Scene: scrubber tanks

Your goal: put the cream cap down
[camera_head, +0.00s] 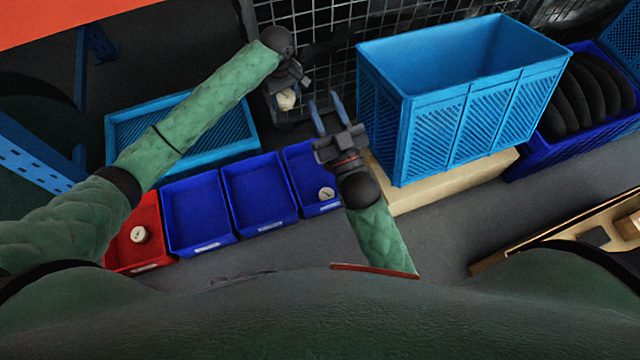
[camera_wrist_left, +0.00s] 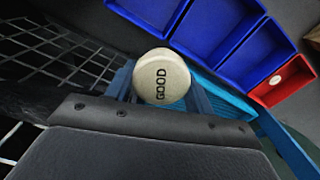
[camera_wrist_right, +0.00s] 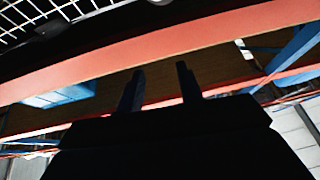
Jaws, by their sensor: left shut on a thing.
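My left gripper (camera_head: 285,88) is shut on the cream cap (camera_head: 286,99) and holds it in front of the wire mesh, beyond the blue bins. In the left wrist view the cap (camera_wrist_left: 161,77) is round, faces the camera and reads GOOD, between the blue fingers. My right gripper (camera_head: 327,114) is open and empty, left of the large blue crate. In the right wrist view its two fingers (camera_wrist_right: 160,88) stand apart with nothing between them.
Blue bins (camera_head: 196,212) and a red bin (camera_head: 118,250) stand in a row. A light blue crate (camera_head: 125,120) lies behind them. A tall blue crate (camera_head: 432,120) stands on a pale base (camera_head: 440,190). Wire mesh (camera_head: 335,40) closes the back.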

